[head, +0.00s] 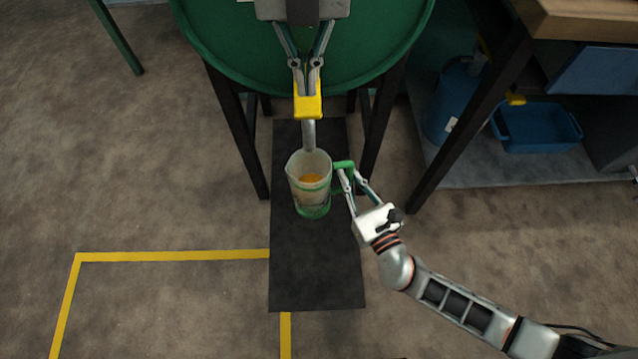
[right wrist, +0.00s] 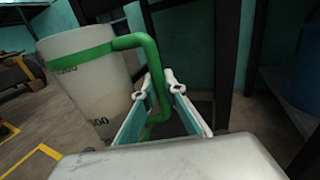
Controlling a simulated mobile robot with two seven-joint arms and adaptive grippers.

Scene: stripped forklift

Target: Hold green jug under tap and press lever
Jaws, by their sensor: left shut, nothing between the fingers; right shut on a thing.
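The jug (head: 310,185) is translucent with a green handle, band and base, and holds some orange-brown liquid. It is upright above the dark mat, its mouth below the spout of the tap (head: 309,134). My right gripper (head: 343,178) is shut on the green handle, which also shows in the right wrist view (right wrist: 151,65) beside the jug's wall (right wrist: 92,85). My left gripper (head: 307,92) is shut with nothing between its fingers, its tips at the yellow lever (head: 308,107) on the tap. Whether the tips press on the lever is hard to tell.
A large green drum (head: 225,45) stands on dark legs behind the tap. A dark mat (head: 315,270) lies on the floor below. To the right are a workbench (head: 590,20), a blue bin (head: 540,135) and a blue barrel (head: 450,100). The floor at left is clear, with yellow tape (head: 170,256).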

